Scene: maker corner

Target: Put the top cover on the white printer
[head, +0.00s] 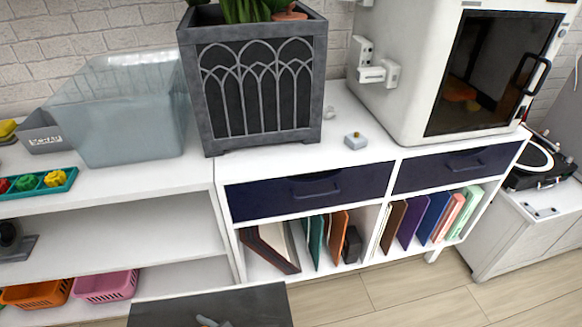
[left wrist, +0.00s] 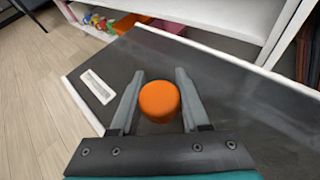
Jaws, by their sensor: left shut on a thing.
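The white printer (head: 400,85) stands at the right on the white cabinet, with a dark glass door; its top is cut off by the frame. A large see-through, bluish box-like hood (head: 130,115), which looks like the top cover, rests on the left white unit. My left gripper (left wrist: 158,92) shows in the left wrist view with its fingers on either side of a round orange piece (left wrist: 159,99), shut on it, over a dark tabletop (left wrist: 215,85). In the head view only a small grey bit shows at the bottom edge, possibly a fingertip. My right gripper is in neither view.
A grey planter (head: 255,85) stands between hood and printer. A teal tray (head: 62,192) is at the left. The dark tabletop's edge (head: 150,312) shows at the bottom. A white label (left wrist: 98,86) lies on it.

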